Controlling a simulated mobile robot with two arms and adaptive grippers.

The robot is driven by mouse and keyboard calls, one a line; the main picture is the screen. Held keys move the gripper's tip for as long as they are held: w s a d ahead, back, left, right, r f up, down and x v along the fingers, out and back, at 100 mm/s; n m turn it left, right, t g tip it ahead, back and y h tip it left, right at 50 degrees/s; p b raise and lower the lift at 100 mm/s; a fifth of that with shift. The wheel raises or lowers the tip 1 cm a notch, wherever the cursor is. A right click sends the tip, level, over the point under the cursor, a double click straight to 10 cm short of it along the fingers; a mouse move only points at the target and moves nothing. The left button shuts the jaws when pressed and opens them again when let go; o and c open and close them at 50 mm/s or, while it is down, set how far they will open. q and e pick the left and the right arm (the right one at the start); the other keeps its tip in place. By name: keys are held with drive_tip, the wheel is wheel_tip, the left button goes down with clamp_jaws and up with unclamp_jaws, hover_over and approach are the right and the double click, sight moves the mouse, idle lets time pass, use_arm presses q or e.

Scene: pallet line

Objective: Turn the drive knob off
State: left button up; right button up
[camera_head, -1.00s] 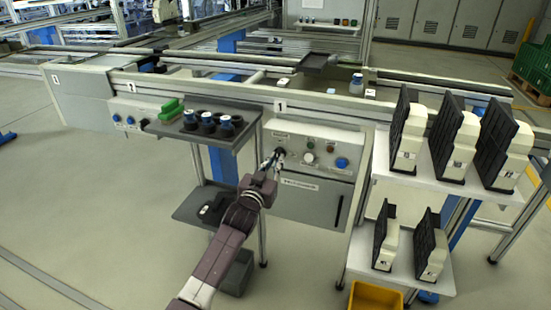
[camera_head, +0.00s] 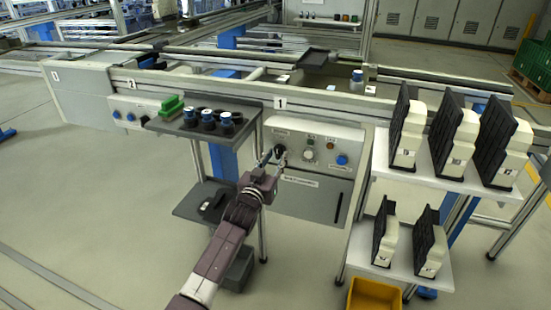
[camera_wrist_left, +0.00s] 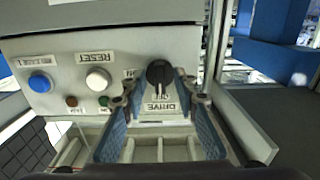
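The black round drive knob (camera_head: 279,149) is on the sloped front of the grey control panel (camera_head: 322,139), at its left end. In the left wrist view, the knob (camera_wrist_left: 159,73) shows upside down, with the DRIVE label (camera_wrist_left: 160,107) below it; I cannot tell clearly where its pointer aims. My left gripper (camera_head: 273,156) is at the knob in the head view. In the wrist view its fingers (camera_wrist_left: 157,88) are apart, one on each side of the knob, with gaps showing. It holds nothing. My right gripper is not in view.
A white reset button (camera_wrist_left: 97,80) and a blue button (camera_wrist_left: 40,82) sit beside the knob on the panel. A dark shelf (camera_head: 200,128) with blue and black parts stands to the left. A white rack (camera_head: 440,172) with several black-and-white units stands to the right.

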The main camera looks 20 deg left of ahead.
use_arm(q)
drive_tip(key=s, duration=1.2)
drive_tip(key=shift+a, duration=0.2)
